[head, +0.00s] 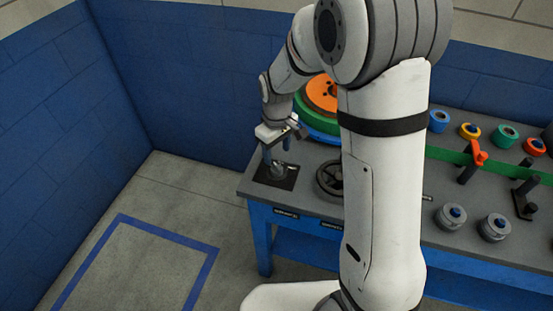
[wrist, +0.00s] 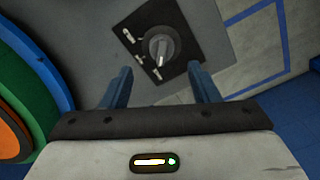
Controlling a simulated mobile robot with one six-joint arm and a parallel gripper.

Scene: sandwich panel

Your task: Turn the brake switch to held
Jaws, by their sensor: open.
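The brake switch (wrist: 159,48) is a round grey knob with a raised grip bar on a dark square plate (wrist: 188,28). Pale marks lie on the plate around the knob, too small to read. In the head view the switch (head: 279,169) sits at the left end of the grey bench top. My gripper (wrist: 162,82) is open, its two blue fingers apart with nothing between them. It points down at the switch, and the knob shows just beyond the fingertips, between their lines. In the head view my gripper (head: 276,150) is just above the knob; I see no clear contact.
Stacked orange, green and blue discs (head: 318,100) stand behind my gripper. A dark handwheel (head: 329,178) lies right of the switch, partly behind my arm. Farther right are a green strap (head: 447,156), coloured rolls and two grey weights (head: 493,227). Floor left of the bench is clear.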

